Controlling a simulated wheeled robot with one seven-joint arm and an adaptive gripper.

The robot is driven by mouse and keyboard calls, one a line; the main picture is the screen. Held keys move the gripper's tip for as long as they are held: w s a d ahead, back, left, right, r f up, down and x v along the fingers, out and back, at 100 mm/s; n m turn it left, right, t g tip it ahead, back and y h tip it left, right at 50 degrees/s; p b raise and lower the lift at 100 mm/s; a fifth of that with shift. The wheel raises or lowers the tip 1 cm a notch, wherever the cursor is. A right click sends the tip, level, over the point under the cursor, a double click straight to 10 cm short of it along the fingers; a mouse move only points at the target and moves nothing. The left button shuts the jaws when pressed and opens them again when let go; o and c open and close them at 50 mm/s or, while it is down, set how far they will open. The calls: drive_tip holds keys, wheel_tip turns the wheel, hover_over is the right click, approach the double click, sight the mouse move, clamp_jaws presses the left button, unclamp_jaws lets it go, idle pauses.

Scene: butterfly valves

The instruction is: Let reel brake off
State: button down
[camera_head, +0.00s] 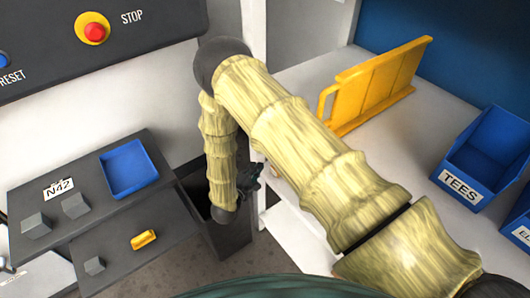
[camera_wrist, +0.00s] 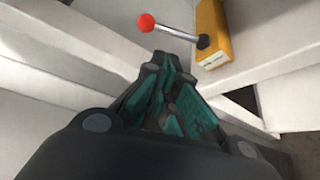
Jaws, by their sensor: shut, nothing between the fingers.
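A brake lever (camera_wrist: 172,31) shows at the top of the wrist view. It has a red ball knob (camera_wrist: 146,22) at its left end, a silver rod and a dark pivot (camera_wrist: 203,41) on the right. The pivot sits on a yellow box (camera_wrist: 214,30). My gripper (camera_wrist: 163,66) is shut and empty, its fingertips just below the rod in the picture; I cannot tell whether they touch it. In the head view my gripper (camera_head: 251,178) hangs beside the white bench and is partly hidden by my arm. The lever does not show there.
A white bench (camera_head: 300,75) holds a yellow rack (camera_head: 375,85) and a blue bin marked TEES (camera_head: 470,185). On the left are dark shelves (camera_head: 90,165) with a blue tray (camera_head: 128,168) and grey blocks. A red stop button (camera_head: 94,30) is on the panel above.

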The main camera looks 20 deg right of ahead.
drive_tip(key=p+x, duration=0.3)
drive_tip(key=x, duration=0.7)
drive_tip(key=shift+p, duration=0.4)
